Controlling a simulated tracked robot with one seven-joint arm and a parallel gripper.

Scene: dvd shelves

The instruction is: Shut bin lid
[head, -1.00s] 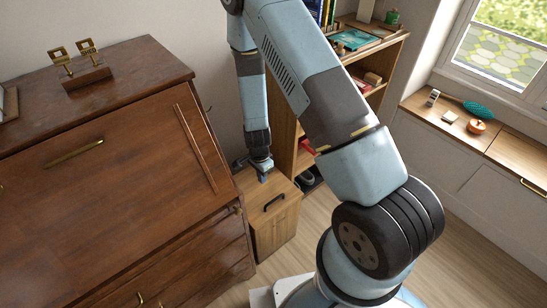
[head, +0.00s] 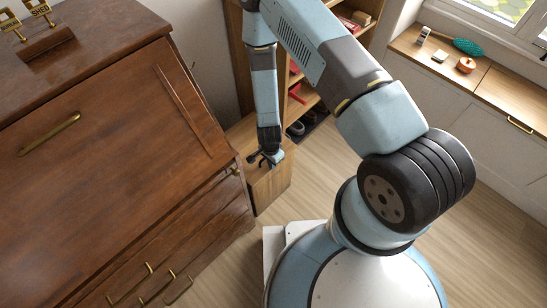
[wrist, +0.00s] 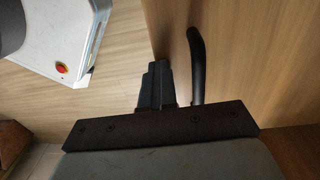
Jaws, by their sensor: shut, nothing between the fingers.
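The bin is a light wooden box (head: 270,190) standing on the floor between the dark desk and the bookshelf. Its lid (head: 247,135) is of the same wood; I cannot tell how far open it stands. My gripper (head: 265,160) is at the lid, at the end of the reaching arm, and hides part of it. In the wrist view my gripper (wrist: 156,72) is shut and empty. A black bar handle (wrist: 197,65) on a wooden panel (wrist: 235,50) is close to the right of the fingers. I cannot tell whether they touch.
The dark wooden desk (head: 100,130) with brass handles stands close on the left. A bookshelf (head: 310,95) stands behind the bin to the right. A low window bench (head: 470,75) holds small objects. The wooden floor (head: 330,175) is clear between bin and bench.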

